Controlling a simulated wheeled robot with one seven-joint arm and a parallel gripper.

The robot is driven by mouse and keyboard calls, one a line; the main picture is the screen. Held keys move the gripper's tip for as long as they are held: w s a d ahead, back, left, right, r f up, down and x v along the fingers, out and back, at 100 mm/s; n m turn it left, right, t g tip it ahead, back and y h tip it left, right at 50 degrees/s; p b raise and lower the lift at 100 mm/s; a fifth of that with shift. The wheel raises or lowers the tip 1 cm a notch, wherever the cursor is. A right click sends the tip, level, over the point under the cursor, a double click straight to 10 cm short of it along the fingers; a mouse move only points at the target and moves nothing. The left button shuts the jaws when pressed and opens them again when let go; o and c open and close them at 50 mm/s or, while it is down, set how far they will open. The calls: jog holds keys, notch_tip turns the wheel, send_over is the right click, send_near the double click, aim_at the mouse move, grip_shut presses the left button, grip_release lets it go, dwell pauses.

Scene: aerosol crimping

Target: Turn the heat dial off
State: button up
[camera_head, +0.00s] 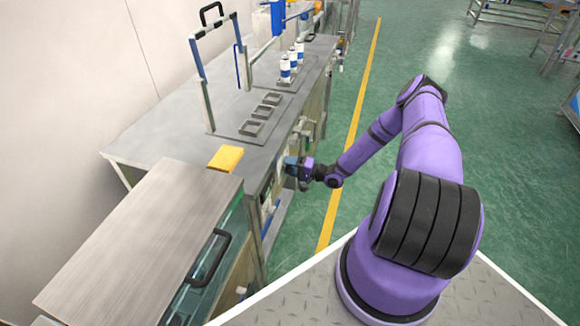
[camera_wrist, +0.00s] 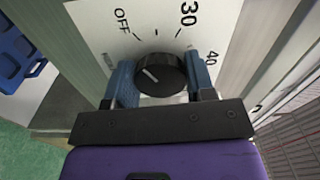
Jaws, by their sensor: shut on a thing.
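The heat dial (camera_wrist: 160,74) is a round black knob with a white pointer line, on a white panel (camera_wrist: 228,14) marked OFF, 30 and 40. The pointer line is tilted toward the upper left of the wrist view, on the OFF side of the 30 mark. My gripper (camera_wrist: 162,80) is shut on the dial, with one blue finger on its left side and one on its right. In the head view my gripper (camera_head: 293,166) is at the front side of the grey bench; the dial is hidden there.
The grey bench (camera_head: 165,130) carries a yellow block (camera_head: 226,158), a metal frame (camera_head: 205,95) and several white-and-blue cans (camera_head: 285,70). A wood-topped cabinet (camera_head: 150,235) with a black handle (camera_head: 212,258) stands in front. Green floor beside the bench is clear.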

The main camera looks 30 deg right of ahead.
jog(key=shift+f, duration=0.1)
jog(key=o, duration=0.9)
jog(key=shift+s+d, duration=0.1)
jog(key=v, duration=1)
jog(key=shift+s+d, duration=0.2)
jog(key=shift+s, duration=0.05)
